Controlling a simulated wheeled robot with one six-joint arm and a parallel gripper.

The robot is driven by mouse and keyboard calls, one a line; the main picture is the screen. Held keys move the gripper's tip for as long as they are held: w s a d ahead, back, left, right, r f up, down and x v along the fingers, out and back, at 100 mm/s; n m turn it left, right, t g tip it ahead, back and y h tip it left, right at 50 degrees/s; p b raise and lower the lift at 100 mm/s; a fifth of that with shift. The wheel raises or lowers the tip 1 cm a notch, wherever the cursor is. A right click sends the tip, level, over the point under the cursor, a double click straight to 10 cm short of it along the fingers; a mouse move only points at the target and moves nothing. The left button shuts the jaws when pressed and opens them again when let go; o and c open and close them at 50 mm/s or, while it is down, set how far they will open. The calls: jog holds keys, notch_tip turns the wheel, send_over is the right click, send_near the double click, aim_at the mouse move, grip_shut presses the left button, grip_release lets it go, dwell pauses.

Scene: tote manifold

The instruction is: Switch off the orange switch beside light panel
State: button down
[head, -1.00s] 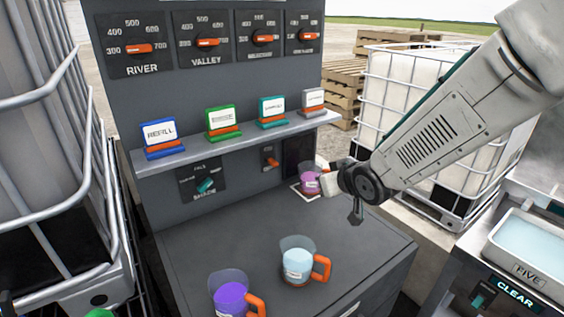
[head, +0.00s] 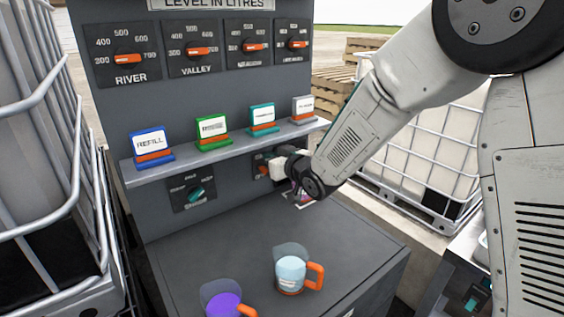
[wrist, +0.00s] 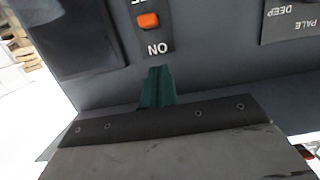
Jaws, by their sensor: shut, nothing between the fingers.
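The orange switch (wrist: 148,20) sits on a dark plate at the top of the wrist view, with an upside-down "ON" label just below it. Which way it is tipped I cannot tell. In the head view the switch (head: 262,171) is small on the grey back panel, under the shelf. A black panel (wrist: 65,35), apparently the light panel, is beside it in the wrist view; my arm mostly hides it in the head view. My gripper (wrist: 157,74) is shut and empty, its teal fingertips just short of the plate, a little below the "ON" label in the wrist view.
The shelf (head: 225,150) with several coloured cards runs above the switch. A teal shade knob (head: 195,195) is to the left. A pink jug is largely hidden behind my gripper. A pale-blue jug (head: 290,272) and a purple jug (head: 224,305) stand on the counter (head: 225,250).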

notch_tip(320, 180, down, 4)
jog(key=shift+r, duration=0.1)
dwell(0.4)
